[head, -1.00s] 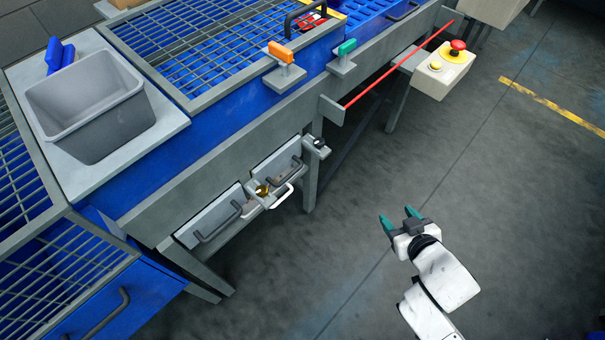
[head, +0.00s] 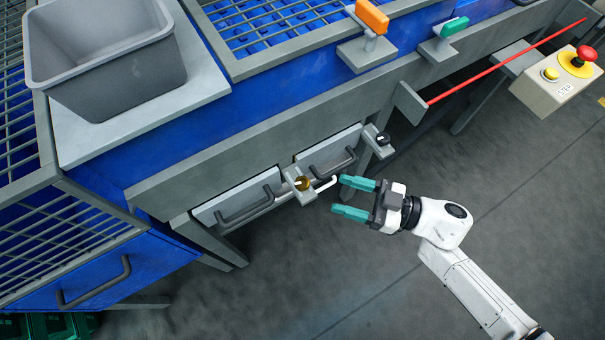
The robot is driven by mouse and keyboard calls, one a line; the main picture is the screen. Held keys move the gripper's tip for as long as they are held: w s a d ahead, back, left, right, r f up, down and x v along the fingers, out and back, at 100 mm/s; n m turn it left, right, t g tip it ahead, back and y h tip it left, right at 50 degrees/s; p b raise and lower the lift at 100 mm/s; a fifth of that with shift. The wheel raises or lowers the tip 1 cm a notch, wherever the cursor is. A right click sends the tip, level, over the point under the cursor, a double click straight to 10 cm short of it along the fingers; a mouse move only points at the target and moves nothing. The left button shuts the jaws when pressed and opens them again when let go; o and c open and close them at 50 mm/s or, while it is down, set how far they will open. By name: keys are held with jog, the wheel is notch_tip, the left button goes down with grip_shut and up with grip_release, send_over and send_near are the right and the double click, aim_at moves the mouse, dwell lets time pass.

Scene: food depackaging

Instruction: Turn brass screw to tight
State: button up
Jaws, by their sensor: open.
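The brass screw (head: 303,184) is a small gold round knob on a grey bracket (head: 296,177) at the machine's front, between two drawers. A white lever or handle (head: 322,187) sticks out just beside it. My gripper (head: 347,196) has teal fingertips and is open and empty. Its fingers point left towards the screw, a short way to its right and apart from it in the picture. Whether the upper fingertip touches the white handle I cannot tell.
Two drawers with dark handles, left (head: 246,206) and right (head: 334,163), flank the screw. A black knob (head: 382,139) sits at upper right. Orange (head: 371,17) and green (head: 454,27) handles, a red rod (head: 505,63) and an emergency-stop box (head: 553,81) are further up. Floor below is clear.

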aim_at(302, 182)
jog(key=x, duration=1)
jog(key=shift+a, duration=0.1)
jog(key=c, duration=0.9)
jog(key=shift+c, duration=0.2)
